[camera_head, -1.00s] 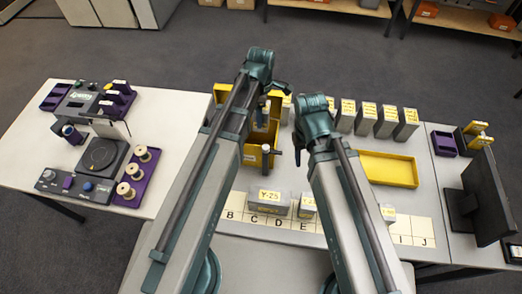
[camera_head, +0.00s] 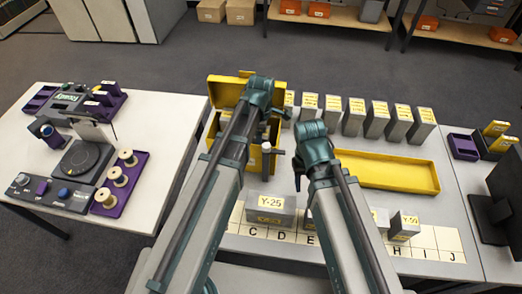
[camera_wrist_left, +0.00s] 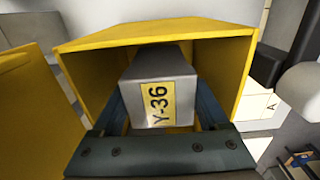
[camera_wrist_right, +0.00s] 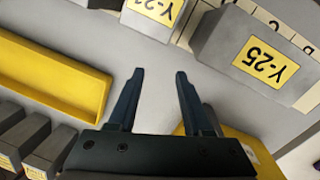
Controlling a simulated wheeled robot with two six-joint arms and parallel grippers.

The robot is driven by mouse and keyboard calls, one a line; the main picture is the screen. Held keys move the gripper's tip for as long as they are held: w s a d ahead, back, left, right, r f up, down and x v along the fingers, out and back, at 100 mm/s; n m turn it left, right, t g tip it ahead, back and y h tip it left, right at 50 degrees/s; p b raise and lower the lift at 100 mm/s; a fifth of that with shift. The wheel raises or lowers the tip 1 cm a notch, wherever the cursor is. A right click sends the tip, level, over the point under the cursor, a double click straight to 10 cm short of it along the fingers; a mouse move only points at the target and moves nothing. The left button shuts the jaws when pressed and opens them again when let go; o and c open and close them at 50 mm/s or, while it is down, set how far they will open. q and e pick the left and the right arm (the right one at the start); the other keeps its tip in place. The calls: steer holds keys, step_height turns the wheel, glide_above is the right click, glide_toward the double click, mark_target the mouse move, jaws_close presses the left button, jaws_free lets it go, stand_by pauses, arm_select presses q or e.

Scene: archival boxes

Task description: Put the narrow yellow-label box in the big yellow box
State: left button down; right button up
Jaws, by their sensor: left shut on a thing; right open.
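In the head view the big yellow box (camera_head: 256,162) stands open at the back left of the table, partly behind my left arm, which hides the narrow box. My right gripper (camera_wrist_right: 155,82) is open and empty above the table, right of the yellow box.
A grey Y-25 box (camera_head: 270,208) and another grey box (camera_head: 404,226) stand near the lettered strip (camera_head: 430,243). A shallow yellow tray (camera_head: 388,171) lies at right, with a row of grey boxes (camera_head: 376,118) behind it. Bare table lies under my right gripper.

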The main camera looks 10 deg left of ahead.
arm_select(q)
steer(key=shift+f+b, duration=2.15)
steer(key=shift+b, duration=0.05)
arm_select(e)
steer(key=shift+f, duration=2.15)
arm_select(q)
steer(key=shift+r, duration=0.15)
arm_select(e)
steer(key=shift+r, duration=0.15)
arm_select(q)
jaws_free()
step_height(320, 180, up, 12)
steer(key=p, duration=1.2)
arm_select(e)
step_height(320, 180, up, 12)
